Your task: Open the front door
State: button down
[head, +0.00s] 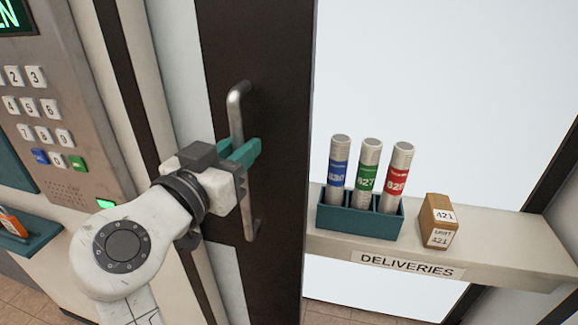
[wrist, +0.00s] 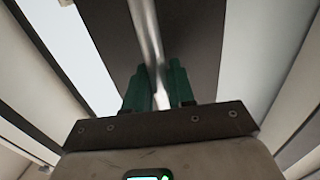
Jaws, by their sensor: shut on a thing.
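The front door is a dark panel (head: 275,60) standing upright in the middle of the head view. A metal bar handle (head: 238,108) runs vertically on it. My gripper (head: 243,152) has its green fingers closed around the middle of the handle. In the wrist view, the handle (wrist: 147,35) passes down between the two green fingers of my gripper (wrist: 160,85). The part of the handle between the fingers is partly hidden in the head view.
A keypad panel (head: 60,100) with a lit green display is at the left. At the right, a shelf labelled DELIVERIES (head: 490,245) bears a green rack (head: 360,220) with three labelled tubes and a small brown box (head: 440,222). Bright space shows beyond the door panel's right edge.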

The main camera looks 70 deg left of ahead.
jog(key=shift+s+a+r, duration=0.15)
jog(key=shift+s+a, duration=0.55)
jog(key=shift+s, duration=0.05)
jog(key=c, duration=1.3)
grip_release()
jog(key=shift+a, duration=0.1)
jog(key=shift+o, duration=1)
jog(key=shift+s, duration=0.1)
jog(key=b+v, duration=0.1)
jog(key=v, duration=0.9)
jog(key=shift+s+d+b, duration=0.2)
jog(key=shift+s+b, duration=0.1)
